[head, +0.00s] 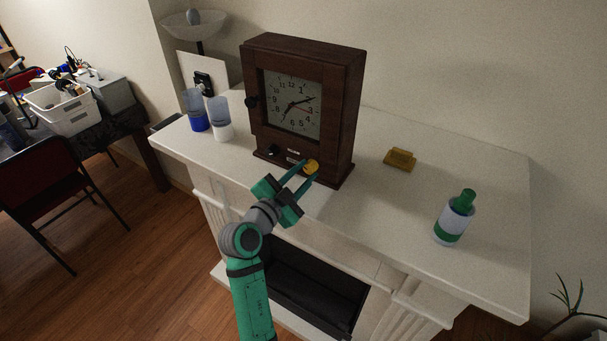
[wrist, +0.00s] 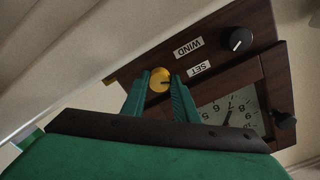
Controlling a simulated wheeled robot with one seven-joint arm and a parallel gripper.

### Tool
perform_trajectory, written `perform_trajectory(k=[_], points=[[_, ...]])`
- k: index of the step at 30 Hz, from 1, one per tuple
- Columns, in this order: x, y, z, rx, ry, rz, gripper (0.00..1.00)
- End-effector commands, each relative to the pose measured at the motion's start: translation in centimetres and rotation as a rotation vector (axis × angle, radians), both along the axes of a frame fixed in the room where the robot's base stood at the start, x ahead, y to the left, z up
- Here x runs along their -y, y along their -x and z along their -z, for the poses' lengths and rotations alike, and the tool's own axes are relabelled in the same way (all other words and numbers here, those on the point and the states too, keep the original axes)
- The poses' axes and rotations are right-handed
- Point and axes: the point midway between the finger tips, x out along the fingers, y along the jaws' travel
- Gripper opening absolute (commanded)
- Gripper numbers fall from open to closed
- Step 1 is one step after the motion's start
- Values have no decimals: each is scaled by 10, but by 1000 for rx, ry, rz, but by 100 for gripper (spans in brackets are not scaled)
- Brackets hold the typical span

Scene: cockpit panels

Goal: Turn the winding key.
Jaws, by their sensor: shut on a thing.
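A dark wooden clock (head: 347,110) stands upright on the white mantel, its dial facing my arm. The yellow winding key (head: 311,167) sits low on the clock's front at the right. In the wrist view the key (wrist: 159,80) is round and lies between my fingertips, near the label "WIND". My gripper (head: 306,170) is shut on the key, with one green finger on each side of it; it also shows in the wrist view (wrist: 165,82). A black knob (wrist: 239,40) is near the label "SET".
On the mantel (head: 375,205), blue and white cups (head: 221,119) stand left of the clock. A yellow block (head: 400,159) and a green-capped bottle (head: 454,217) stand to the right. A black door knob (head: 251,102) juts from the clock's left side.

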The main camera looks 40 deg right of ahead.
Motion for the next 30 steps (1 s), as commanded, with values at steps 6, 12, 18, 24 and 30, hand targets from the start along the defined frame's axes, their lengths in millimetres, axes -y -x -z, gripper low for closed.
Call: perform_trajectory(k=[6, 12, 18, 24, 30], points=[[0, 0, 1, 45, -21, 1, 4], [0, 0, 1, 57, -25, 1, 4], [0, 1, 1, 56, -26, 2, 4], [0, 0, 1, 57, -25, 1, 46], [0, 0, 0, 57, -25, 0, 46]])
